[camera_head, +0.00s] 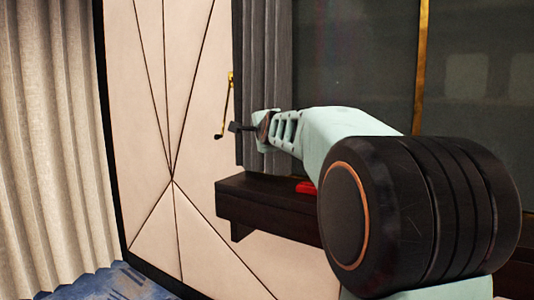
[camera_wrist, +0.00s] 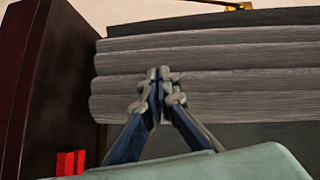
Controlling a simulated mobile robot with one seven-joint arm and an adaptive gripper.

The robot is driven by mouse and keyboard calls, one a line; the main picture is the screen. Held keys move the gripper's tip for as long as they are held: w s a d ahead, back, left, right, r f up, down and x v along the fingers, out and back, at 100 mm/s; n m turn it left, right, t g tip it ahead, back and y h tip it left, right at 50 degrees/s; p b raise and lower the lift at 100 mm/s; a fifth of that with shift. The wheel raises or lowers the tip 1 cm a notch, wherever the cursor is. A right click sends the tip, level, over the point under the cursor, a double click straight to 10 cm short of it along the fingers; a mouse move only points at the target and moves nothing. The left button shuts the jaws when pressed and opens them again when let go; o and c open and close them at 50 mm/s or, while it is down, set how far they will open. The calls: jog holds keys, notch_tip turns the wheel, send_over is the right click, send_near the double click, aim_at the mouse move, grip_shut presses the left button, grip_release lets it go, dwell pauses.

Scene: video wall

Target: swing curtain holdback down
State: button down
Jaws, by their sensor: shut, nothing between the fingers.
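The curtain holdback (camera_head: 226,104) is a thin dark rod on a gold wall mount, beside the grey curtain (camera_head: 266,60).
A dark wooden ledge (camera_head: 250,200) juts out below the curtain, with a red object (camera_head: 306,187) on it. A padded cream wall panel (camera_head: 150,100) is left of the holdback. A beige curtain (camera_head: 45,150) hangs at far left.

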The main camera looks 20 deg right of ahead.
jog(key=s+a+f+b, duration=0.1)
jog(key=s+f+b, duration=0.1)
jog(key=s, duration=0.5)
jog(key=shift+s+a+f+b, duration=0.15)
jog(key=shift+s+a+b, duration=0.15)
jog(key=shift+a, duration=0.1)
dwell(0.3)
